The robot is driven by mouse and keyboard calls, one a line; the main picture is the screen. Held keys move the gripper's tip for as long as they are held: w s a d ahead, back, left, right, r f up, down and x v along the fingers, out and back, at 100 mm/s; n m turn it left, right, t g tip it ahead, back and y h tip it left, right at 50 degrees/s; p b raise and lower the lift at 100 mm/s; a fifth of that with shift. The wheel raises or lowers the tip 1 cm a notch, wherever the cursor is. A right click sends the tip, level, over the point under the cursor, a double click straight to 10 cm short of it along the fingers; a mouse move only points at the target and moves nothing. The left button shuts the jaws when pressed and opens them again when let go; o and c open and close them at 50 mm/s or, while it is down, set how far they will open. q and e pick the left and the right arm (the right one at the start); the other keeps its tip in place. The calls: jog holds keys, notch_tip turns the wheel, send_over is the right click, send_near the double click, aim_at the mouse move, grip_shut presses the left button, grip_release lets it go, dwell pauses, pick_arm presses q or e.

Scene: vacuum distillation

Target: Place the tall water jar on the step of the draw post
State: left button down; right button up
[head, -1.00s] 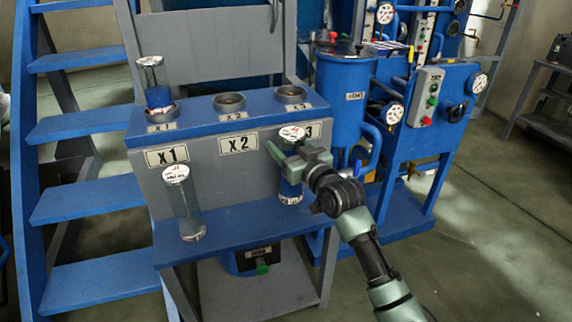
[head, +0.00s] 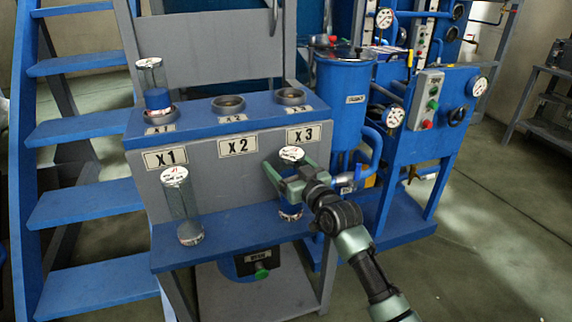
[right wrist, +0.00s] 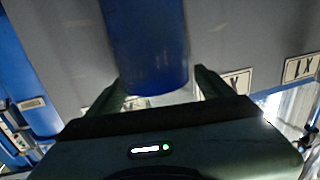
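The draw post (head: 215,175) is a grey and blue stand marked X1, X2 and X3, with a blue step (head: 240,232) low on its front. My right gripper (head: 287,173) is shut around a water jar (head: 290,210) with blue contents and a white round top, upright below the X3 label. Its base is at or just above the right part of the step; contact is unclear. In the right wrist view the jar's blue part (right wrist: 148,50) is between the fingers. A clear jar (head: 182,205) stands on the step's left part. My left gripper is out of view.
Another jar (head: 153,85) with blue contents stands in the X1 ring on top. The X2 ring (head: 228,103) and X3 ring (head: 290,95) are empty. Blue stairs (head: 85,130) flank the left; a blue tank (head: 343,105) stands behind right. The step's middle is free.

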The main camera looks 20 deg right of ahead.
jog(key=v, duration=0.2)
jog(key=shift+s+d+p, duration=0.1)
jog(key=shift+s+p, duration=0.25)
jog(key=shift+p, duration=0.05)
jog(key=p+v, duration=0.2)
jog(key=v, duration=0.7)
jog(key=s+a+f+g+h, duration=0.1)
jog(key=s+a+f+g, duration=0.15)
jog(key=s+f, duration=0.4)
jog(key=s+a+f+g, duration=0.1)
jog(key=s+f+g, duration=0.3)
jog(key=s+f, duration=0.25)
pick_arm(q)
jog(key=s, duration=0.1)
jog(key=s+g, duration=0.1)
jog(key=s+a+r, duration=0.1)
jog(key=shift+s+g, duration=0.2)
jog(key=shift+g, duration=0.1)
pick_arm(e)
jog(key=s+f+g+h, duration=0.1)
jog(key=s+f+g, duration=0.2)
jog(key=s, duration=0.7)
jog(key=s+d+f+g+h, duration=0.1)
jog(key=s+f+g, duration=0.3)
jog(key=s, duration=0.6)
jog(key=shift+s+d+f+m+h, duration=0.3)
jog(key=shift+s+h, duration=0.05)
jog(key=shift+h, duration=0.05)
